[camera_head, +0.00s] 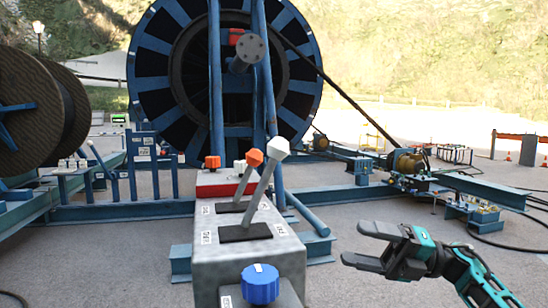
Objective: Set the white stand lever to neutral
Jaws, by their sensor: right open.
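The white-knobbed lever (278,147) rises from a dark slot plate on top of the grey control stand (245,261). Its grey shaft leans away from me and to the right. My right gripper (354,244) is right of the stand, lower than the white knob and apart from the lever. Its two fingers are spread with nothing between them. My left gripper is out of view.
An orange-knobbed lever (254,157) stands close behind the white one. A blue knob (260,284) sits on the stand's near face. A large blue cable reel (150,75) is behind. Open paved ground lies around my right gripper.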

